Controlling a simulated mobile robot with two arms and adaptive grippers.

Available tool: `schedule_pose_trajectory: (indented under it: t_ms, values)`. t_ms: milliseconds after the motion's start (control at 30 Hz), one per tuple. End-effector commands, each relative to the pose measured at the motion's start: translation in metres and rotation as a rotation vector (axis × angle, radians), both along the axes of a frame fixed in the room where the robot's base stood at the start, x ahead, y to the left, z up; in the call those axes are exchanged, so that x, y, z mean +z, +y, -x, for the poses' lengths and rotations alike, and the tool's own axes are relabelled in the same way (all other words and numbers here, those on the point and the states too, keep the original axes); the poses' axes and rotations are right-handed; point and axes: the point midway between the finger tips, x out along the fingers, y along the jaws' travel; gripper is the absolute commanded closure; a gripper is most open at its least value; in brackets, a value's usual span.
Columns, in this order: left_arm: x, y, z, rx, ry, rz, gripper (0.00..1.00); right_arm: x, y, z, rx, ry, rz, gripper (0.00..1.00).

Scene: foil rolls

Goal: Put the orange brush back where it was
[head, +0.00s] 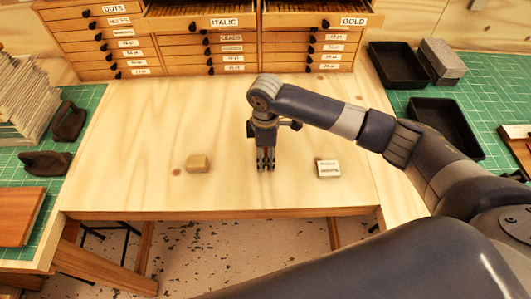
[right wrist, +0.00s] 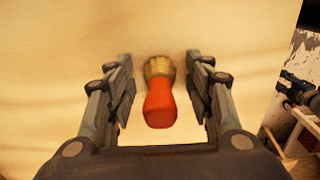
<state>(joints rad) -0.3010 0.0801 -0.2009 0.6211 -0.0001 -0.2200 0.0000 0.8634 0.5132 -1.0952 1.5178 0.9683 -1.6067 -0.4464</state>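The orange brush (right wrist: 160,100) shows in the right wrist view, with its tan bristle end at the top and its orange handle towards the palm. My right gripper (right wrist: 160,88) is open, one finger on each side of the brush, with a narrow gap on both sides. In the head view my right gripper (head: 265,163) points down over the middle of the wooden table (head: 230,195). The brush cannot be made out there; the gripper hides it. I cannot tell whether it touches the table. My left gripper is not in view.
A tan block (head: 197,163) lies left of the gripper and a small labelled white box (head: 328,169) lies right of it. Labelled drawer cabinets (head: 225,50) stand behind. Black trays (head: 398,66) sit on the right green mat (head: 480,110). The table front is clear.

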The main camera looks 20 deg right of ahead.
Motion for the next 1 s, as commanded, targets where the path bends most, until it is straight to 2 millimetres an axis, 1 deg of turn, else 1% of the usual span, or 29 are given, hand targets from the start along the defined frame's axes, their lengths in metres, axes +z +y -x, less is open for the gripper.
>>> schedule_pose_trajectory:
  t_ms: [133,267,367,600,700,833,1000]
  values:
    - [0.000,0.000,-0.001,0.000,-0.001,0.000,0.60,0.002,0.000,0.000,0.000,-0.001,0.000,0.52]
    - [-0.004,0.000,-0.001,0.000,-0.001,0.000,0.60,0.013,0.000,-0.001,0.000,-0.004,-0.002,0.52]
    - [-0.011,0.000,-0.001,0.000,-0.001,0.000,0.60,0.031,0.000,-0.002,0.001,-0.007,-0.001,0.52]
    - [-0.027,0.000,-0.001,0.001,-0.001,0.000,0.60,0.084,0.000,-0.002,0.001,-0.006,-0.002,0.52]
    - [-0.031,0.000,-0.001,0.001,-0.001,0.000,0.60,0.102,0.000,-0.001,0.000,-0.004,-0.002,0.52]
    - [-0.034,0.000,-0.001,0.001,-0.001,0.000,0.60,0.119,0.001,-0.001,0.000,-0.002,-0.001,0.52]
    - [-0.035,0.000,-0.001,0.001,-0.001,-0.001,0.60,0.127,0.000,-0.001,0.000,0.000,0.000,0.52]
